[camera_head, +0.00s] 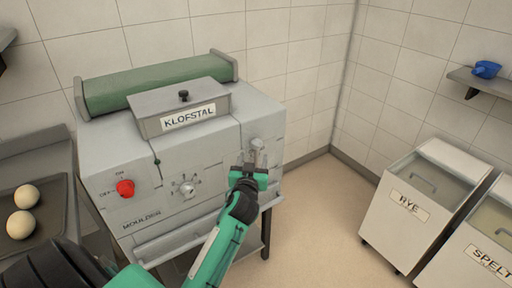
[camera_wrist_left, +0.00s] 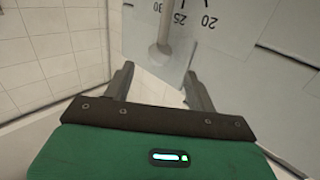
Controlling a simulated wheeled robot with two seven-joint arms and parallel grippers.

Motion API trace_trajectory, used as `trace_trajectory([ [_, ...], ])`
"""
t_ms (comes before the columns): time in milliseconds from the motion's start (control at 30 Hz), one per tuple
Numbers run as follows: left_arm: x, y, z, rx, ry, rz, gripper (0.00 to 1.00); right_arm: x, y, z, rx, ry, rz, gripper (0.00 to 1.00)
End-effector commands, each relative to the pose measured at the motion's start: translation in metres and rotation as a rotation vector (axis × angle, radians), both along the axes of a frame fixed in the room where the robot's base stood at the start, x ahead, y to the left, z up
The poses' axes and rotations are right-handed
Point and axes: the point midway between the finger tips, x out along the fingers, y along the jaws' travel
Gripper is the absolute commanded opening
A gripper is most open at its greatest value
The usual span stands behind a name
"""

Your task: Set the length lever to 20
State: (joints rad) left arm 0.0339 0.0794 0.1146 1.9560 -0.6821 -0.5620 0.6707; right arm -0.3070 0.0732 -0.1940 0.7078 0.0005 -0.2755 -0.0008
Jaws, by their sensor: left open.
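The grey moulder (camera_head: 190,150) stands against the tiled wall. Its length lever (camera_head: 257,150) is on the right part of the front, just beyond my left gripper (camera_head: 250,172). In the left wrist view the lever (camera_wrist_left: 165,35) is a pale rod with a rounded end, beside a scale plate (camera_wrist_left: 205,40) marked 30, 25 and 20. The rod shows near the 30 and 25 marks, left of the 20; its exact setting is unclear. My left gripper's open fingers (camera_wrist_left: 160,78) are on either side of the view below the lever, with nothing between them. My right gripper is not in view.
A red switch (camera_head: 125,188) and a round dial (camera_head: 185,187) are on the moulder's front. A tray (camera_head: 60,200) with dough balls is at the left. Rye (camera_head: 408,215) and spelt (camera_head: 480,250) bins stand at the right. Floor between is clear.

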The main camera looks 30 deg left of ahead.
Motion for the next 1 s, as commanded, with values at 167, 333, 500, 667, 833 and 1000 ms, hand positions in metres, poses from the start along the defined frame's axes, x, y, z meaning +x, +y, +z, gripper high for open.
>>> trace_trajectory([
  [167,0.031,0.015,0.002,0.003,0.001,0.0,0.57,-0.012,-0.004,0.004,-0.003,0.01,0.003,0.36],
  [333,0.049,0.024,0.001,0.001,0.0,-0.001,0.57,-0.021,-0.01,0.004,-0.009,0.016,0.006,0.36],
  [500,0.056,0.027,0.0,0.0,0.001,-0.001,0.57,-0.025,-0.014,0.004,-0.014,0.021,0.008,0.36],
  [667,0.056,0.027,0.0,0.0,0.0,-0.001,0.57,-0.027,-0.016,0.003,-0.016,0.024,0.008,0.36],
  [833,0.056,0.027,0.0,0.0,0.0,-0.001,0.45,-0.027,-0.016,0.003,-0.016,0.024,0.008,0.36],
  [1000,0.056,0.027,-0.001,0.0,0.001,-0.001,0.12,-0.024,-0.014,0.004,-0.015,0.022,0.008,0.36],
])
